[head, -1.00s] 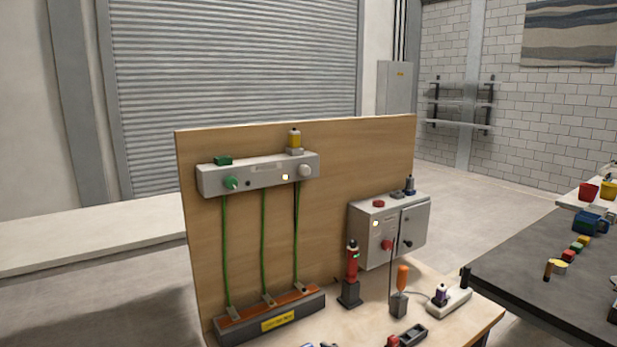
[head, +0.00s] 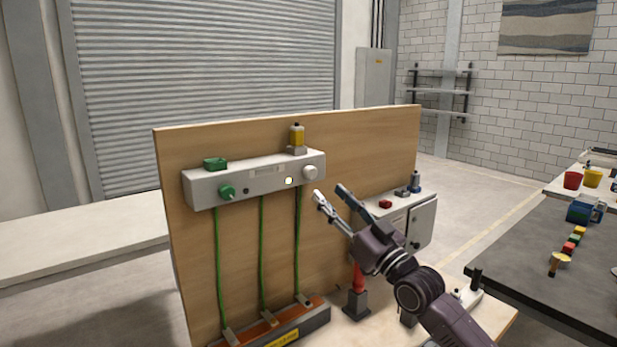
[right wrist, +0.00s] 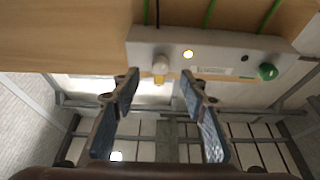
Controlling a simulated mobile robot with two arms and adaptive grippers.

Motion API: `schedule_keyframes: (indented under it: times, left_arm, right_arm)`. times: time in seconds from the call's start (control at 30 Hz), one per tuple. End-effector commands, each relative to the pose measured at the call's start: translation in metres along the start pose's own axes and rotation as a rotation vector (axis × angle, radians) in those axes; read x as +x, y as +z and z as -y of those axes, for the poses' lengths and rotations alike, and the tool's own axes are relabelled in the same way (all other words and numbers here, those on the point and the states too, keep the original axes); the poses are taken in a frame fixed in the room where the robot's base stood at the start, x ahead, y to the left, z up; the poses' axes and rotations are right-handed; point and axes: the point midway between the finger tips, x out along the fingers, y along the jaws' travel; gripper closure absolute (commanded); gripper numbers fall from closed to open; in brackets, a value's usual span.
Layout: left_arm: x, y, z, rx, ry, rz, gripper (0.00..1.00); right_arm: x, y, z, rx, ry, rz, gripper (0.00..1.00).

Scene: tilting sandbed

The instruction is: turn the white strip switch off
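A long pale control strip (head: 240,180) is mounted high on the wooden board. It carries a white round knob (head: 310,172) at its right end, a lit white lamp (head: 289,181) and a green knob (head: 227,191) at the left. My right gripper (head: 329,192) is open and empty, just below and right of the white knob, its fingers pointing up toward the strip. In the right wrist view the white knob (right wrist: 160,66) appears just beyond the gap between the open fingers (right wrist: 157,82), apart from them. My left gripper is not in view.
A grey control box (head: 408,222) is on the board's right, partly hidden by my right arm. A red-topped post (head: 357,278) stands below. A yellow beacon (head: 297,137) is above the strip. Green cables (head: 262,250) hang below it. A dark table (head: 560,270) stands right.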

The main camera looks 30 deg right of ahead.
Motion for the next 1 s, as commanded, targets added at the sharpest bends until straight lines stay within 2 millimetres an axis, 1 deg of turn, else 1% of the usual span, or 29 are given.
schedule_keyframes:
  times: [0.07, 0.2, 0.3, 0.37, 0.43, 0.6, 0.7, 0.77, 0.9, 1.0]
  left_arm:
    - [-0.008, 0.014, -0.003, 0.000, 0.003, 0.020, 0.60]
    - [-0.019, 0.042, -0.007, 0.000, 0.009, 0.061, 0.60]
    - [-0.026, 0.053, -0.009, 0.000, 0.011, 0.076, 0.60]
    - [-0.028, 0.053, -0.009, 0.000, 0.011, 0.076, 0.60]
    - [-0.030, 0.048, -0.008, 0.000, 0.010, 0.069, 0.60]
    - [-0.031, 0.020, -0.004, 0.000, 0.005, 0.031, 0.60]
    - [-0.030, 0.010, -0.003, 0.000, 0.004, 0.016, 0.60]
    - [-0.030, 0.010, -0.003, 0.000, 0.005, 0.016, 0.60]
    - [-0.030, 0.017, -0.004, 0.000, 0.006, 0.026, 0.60]
    - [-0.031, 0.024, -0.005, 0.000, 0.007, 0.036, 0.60]
  right_arm:
    - [0.011, -0.004, 0.000, 0.000, 0.001, -0.002, 0.60]
    - [0.032, -0.005, 0.000, 0.001, 0.001, -0.002, 0.60]
    - [0.046, -0.004, 0.000, -0.001, 0.000, 0.000, 0.60]
    - [0.053, -0.003, 0.000, 0.000, 0.000, 0.000, 0.60]
    - [0.060, -0.002, 0.000, 0.001, 0.000, 0.001, 0.60]
    - [0.069, -0.001, 0.001, -0.001, 0.000, 0.001, 0.60]
    - [0.071, 0.000, 0.001, -0.002, -0.001, 0.001, 0.60]
    - [0.071, 0.001, 0.001, -0.002, -0.001, 0.002, 0.60]
    - [0.070, 0.001, 0.001, -0.001, -0.001, 0.002, 0.60]
    - [0.070, 0.001, 0.001, -0.001, -0.001, 0.002, 0.71]
